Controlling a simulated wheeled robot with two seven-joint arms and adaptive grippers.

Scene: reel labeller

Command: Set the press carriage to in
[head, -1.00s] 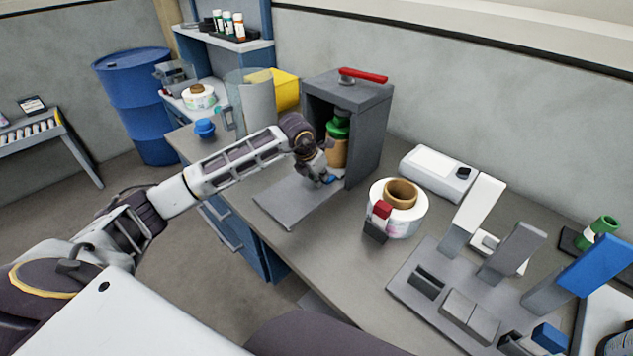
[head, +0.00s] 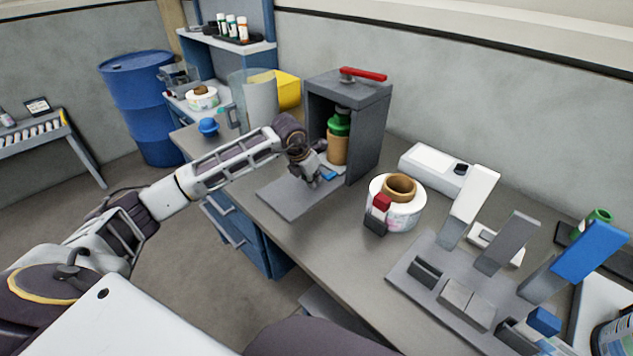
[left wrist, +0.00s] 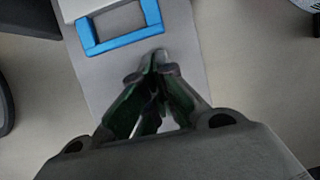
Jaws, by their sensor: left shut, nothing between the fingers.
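The press (head: 362,130) is a grey open-fronted housing with a red lever (head: 362,74) on top. A bottle with a green cap (head: 339,124) and tan body stands inside. The pale carriage (left wrist: 88,8) sits at the housing's mouth on a grey base plate (head: 288,203). Its blue handle (left wrist: 120,42) faces out and also shows in the head view (head: 328,174). My left gripper (left wrist: 152,62) is shut and empty, just outside the handle near its lower right corner in the wrist view. Whether it touches the handle is unclear. My right gripper is out of view.
A label roll (head: 396,208) with a red-topped block stands on the bench right of the press. A white device (head: 436,168) and a grey fixture (head: 450,280) with levers lie further right. A blue cap (head: 208,126) and a clear jug stand to the left.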

